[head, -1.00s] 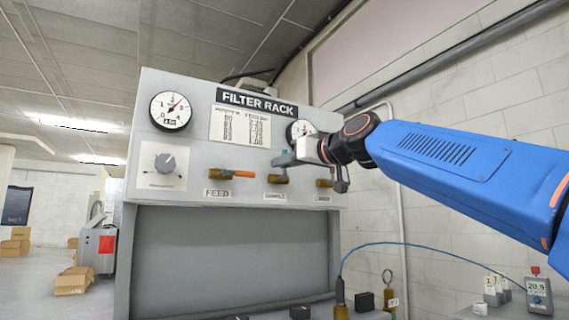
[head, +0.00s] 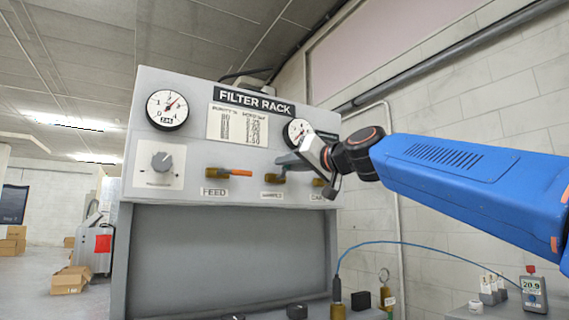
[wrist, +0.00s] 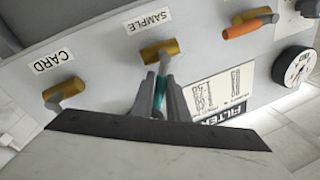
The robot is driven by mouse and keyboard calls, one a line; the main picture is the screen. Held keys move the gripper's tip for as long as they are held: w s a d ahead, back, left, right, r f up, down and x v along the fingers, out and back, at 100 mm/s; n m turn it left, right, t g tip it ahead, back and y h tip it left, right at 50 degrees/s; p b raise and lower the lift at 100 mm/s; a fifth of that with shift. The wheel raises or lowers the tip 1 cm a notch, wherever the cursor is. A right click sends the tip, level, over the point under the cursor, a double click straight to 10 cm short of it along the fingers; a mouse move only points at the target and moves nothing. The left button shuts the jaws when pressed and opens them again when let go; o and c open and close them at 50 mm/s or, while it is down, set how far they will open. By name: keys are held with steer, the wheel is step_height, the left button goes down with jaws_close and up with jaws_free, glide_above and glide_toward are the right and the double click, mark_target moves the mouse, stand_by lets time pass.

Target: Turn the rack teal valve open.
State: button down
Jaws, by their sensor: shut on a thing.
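The teal valve handle (wrist: 159,92) belongs to the brass valve body (wrist: 158,50) under the SAMPLE label on the filter rack. It stands roughly crosswise to that body in the wrist view. My gripper (wrist: 160,86) is shut on the teal handle, with a grey finger on each side of it. In the head view my gripper (head: 290,162) reaches in from the right and mostly hides the handle. The brass sample valve body (head: 273,178) shows just below the fingers.
The FEED valve with an orange handle (head: 240,172) is to the left. The CARD valve (wrist: 64,92) is on the other side, close to my gripper. Two gauges, a grey knob (head: 162,161) and a printed chart (head: 238,125) share the panel.

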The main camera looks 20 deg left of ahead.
steer(key=shift+w+d+f+m+t, duration=0.15)
steer(key=shift+w+f+m+t, duration=0.1)
steer(key=shift+m, duration=0.7)
steer(key=shift+w+d+f+m+t, duration=0.1)
steer(key=shift+d+f+m+t, duration=0.1)
steer(key=shift+m, duration=0.7)
steer(key=shift+w+d+f+m+t, duration=0.15)
steer(key=shift+w+m+t, duration=0.1)
steer(key=shift+m, duration=0.7)
steer(key=c, duration=1.7)
jaws_free()
steer(key=shift+c, duration=0.2)
steer(key=v, duration=1.7)
steer(key=shift+d, duration=0.15)
steer(key=shift+f, duration=0.1)
steer(key=shift+c, duration=0.3)
